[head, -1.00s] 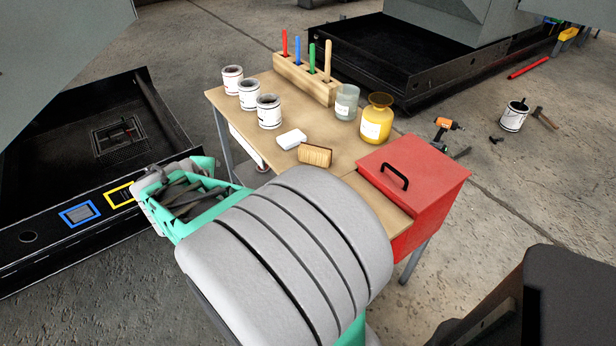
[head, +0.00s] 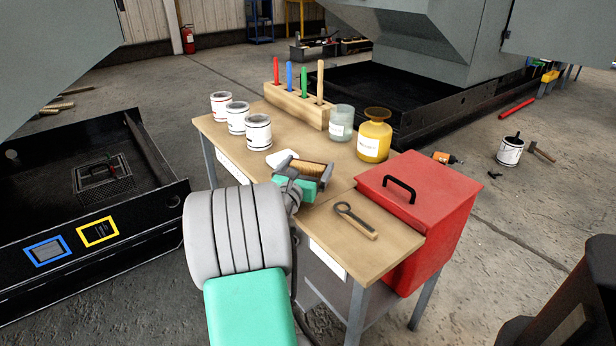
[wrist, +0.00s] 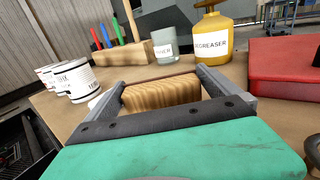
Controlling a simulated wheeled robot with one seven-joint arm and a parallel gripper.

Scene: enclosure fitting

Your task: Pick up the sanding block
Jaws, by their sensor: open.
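The sanding block, a tan wood-grained block (head: 308,168), lies on the wooden table, close to its middle. In the wrist view the block (wrist: 160,95) sits between the two fingers of my gripper (wrist: 163,80). The fingers are spread, one at each end of the block. A gap seems to show at the right end; at the left I cannot tell whether the finger touches. In the head view my gripper (head: 307,173) is low over the table, and its green body hides the block's near side.
A white block (head: 279,158) lies just left of the gripper. A red toolbox (head: 440,195) and a wrench-like tool (head: 356,220) are at right.

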